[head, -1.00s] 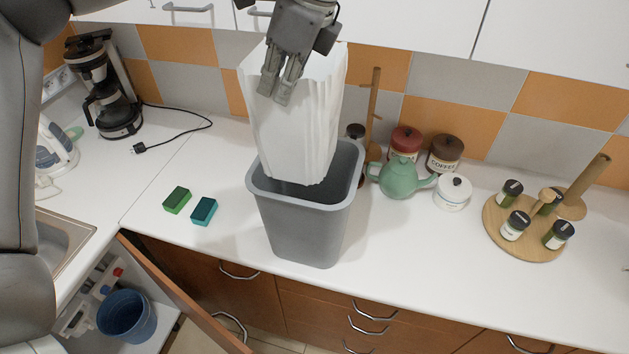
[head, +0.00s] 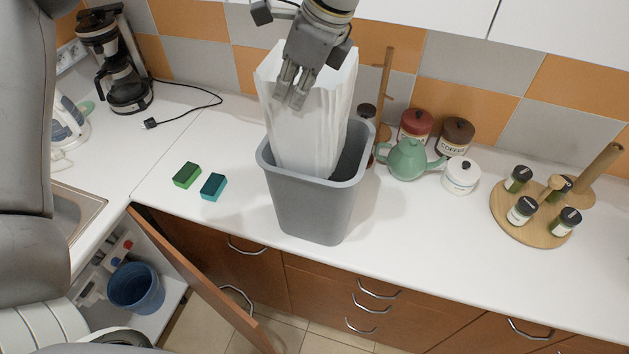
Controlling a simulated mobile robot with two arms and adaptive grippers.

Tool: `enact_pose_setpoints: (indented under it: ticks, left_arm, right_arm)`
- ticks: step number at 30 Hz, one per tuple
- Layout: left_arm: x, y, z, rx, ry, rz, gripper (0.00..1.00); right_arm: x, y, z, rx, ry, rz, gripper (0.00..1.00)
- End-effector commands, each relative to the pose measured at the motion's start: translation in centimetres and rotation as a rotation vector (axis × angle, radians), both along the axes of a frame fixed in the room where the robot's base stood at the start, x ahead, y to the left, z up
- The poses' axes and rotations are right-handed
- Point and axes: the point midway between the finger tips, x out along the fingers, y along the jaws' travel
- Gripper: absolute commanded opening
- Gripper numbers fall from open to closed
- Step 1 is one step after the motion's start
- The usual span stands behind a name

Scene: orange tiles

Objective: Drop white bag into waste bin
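The white bag (head: 312,128) is upright and tall, with its lower part inside the mouth of the grey waste bin (head: 312,210). Its upper part stands well above the bin's rim. The bin stands on the white counter. My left gripper (head: 292,90) reaches down from the top, its fingers close together at the bag's upper edge and apparently shut on it. The fingers hide part of the bag's top. The bag hides much of the bin's inside, so I cannot tell whether it touches the bottom. My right gripper is not in view.
Green (head: 187,174) and teal (head: 214,187) sponges lie left of the bin. A green teapot (head: 407,160), canisters and a wooden holder stand close on its right. A spice rack (head: 525,228) is farther right. A cabinet door (head: 200,275) hangs open below, by a blue bucket (head: 136,288).

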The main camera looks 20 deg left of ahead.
Motion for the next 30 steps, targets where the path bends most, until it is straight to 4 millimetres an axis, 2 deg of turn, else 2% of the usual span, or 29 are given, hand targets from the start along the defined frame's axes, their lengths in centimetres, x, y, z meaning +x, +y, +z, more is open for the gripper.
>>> enact_pose_setpoints:
  ticks: [2, 9, 14, 20, 23, 30]
  left_arm:
    - [0.0, 0.0, 0.0, 0.000, 0.000, 0.000, 0.00]
    - [0.0, 0.0, 0.0, 0.000, 0.000, 0.000, 0.30]
    - [0.0, 0.0, 0.0, 0.000, 0.000, 0.000, 0.30]
    - [0.0, -0.1, 0.4, 0.000, -0.001, 0.001, 0.30]
    - [0.0, -0.6, 1.4, -0.001, -0.002, 0.000, 0.30]
    - [-0.4, -2.5, 6.0, -0.001, -0.002, -0.001, 0.30]
  right_arm:
    - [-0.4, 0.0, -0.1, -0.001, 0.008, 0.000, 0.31]
    - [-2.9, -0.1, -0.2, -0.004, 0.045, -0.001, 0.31]
    - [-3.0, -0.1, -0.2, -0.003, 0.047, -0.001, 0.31]
    - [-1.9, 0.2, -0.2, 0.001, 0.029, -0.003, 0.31]
    - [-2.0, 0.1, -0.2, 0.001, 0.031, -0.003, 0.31]
    - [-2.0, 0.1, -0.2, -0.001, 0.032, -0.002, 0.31]
